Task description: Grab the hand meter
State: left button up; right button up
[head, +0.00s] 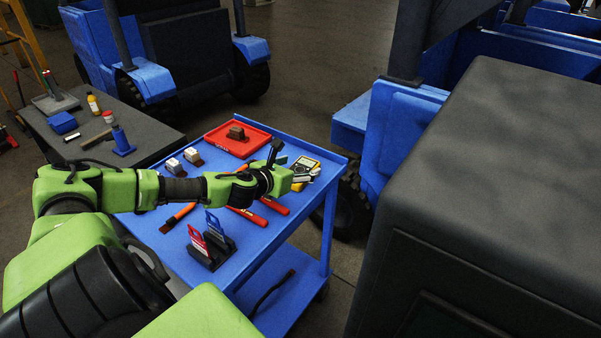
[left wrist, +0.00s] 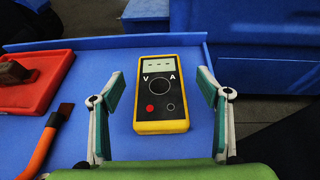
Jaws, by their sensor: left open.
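The hand meter (left wrist: 160,92) is a yellow and black device with a pale display. It lies on the blue cart top (left wrist: 254,72) near the far edge in the left wrist view. In the head view the hand meter (head: 304,164) is at the cart's far right corner, partly covered by my gripper. My left gripper (left wrist: 160,96) is open, with one finger on each side of the meter in the left wrist view and gaps to both. It also shows in the head view (head: 300,172). I cannot tell the height between fingers and meter. My right gripper is not seen.
A red tray (head: 237,137) with a brown block lies left of the meter. Red-handled tools (head: 272,206), a brush (head: 178,217) and a dark holder with red and blue cards (head: 210,246) are on the cart. Blue vehicles stand behind and to the right.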

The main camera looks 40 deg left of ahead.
aim_at(305, 164)
pick_arm(q)
jog(key=shift+x, duration=1.9)
jog(key=shift+s+f, duration=0.15)
jog(key=c, duration=1.4)
jog(key=shift+a, duration=0.1)
